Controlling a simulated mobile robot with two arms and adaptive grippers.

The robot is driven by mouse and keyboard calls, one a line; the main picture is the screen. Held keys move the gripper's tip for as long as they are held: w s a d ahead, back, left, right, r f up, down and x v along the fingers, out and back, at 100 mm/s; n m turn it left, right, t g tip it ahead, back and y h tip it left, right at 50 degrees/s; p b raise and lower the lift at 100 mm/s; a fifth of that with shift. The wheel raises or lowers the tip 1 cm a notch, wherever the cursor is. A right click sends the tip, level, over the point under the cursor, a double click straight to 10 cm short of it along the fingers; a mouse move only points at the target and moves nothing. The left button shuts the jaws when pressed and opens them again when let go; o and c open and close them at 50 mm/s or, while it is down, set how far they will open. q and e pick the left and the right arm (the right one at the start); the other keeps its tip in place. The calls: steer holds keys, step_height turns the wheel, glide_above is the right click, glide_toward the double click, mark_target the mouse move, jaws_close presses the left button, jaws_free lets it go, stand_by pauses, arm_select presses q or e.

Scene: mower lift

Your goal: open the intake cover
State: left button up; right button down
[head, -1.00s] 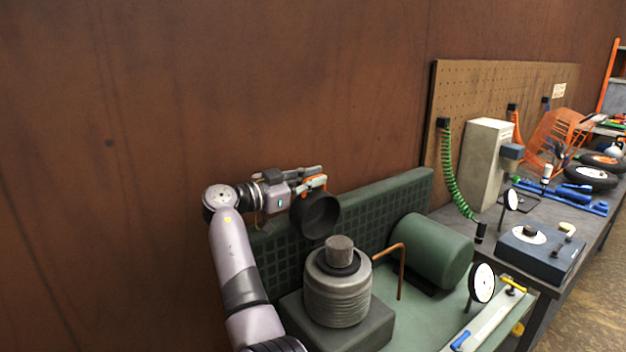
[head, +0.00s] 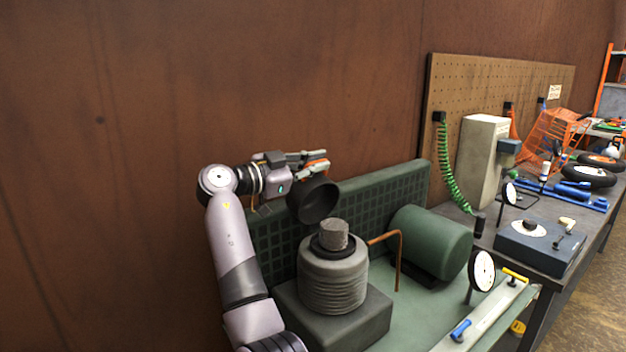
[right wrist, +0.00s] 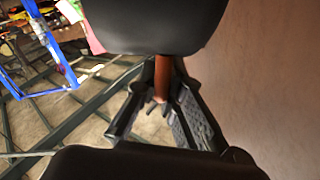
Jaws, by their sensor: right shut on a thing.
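The intake cover (head: 314,203) is a dark, hollow, cup-shaped lid. In the head view it is raised and tilted, behind and slightly left of the intake's grey cylindrical core (head: 334,235). The cover is clear of the ribbed grey intake body (head: 333,282); whether a hinge joins them is hidden. My right gripper (head: 318,165) is at the cover's upper edge, shut on its handle. In the right wrist view a reddish-brown bar (right wrist: 163,80), seemingly that handle, runs between the fingers (right wrist: 162,103). My left gripper is not in view.
A green lattice panel (head: 395,185) stands close behind the intake. A green motor cylinder (head: 430,243) and a bent copper pipe (head: 400,262) are to its right. A round white dial (head: 483,270) stands further right. The brown wall (head: 200,90) behind is bare.

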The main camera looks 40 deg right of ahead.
steer(key=shift+s, duration=0.25)
steer(key=c, duration=1.7)
jaws_free()
steer(key=shift+w, duration=0.15)
steer(key=shift+r, duration=0.1)
steer(key=shift+a, duration=0.1)
steer(key=shift+a, duration=0.15)
steer(key=a, duration=0.7)
steer(key=w+a, duration=0.1)
steer(key=a, duration=0.3)
steer(key=shift+a, duration=0.3)
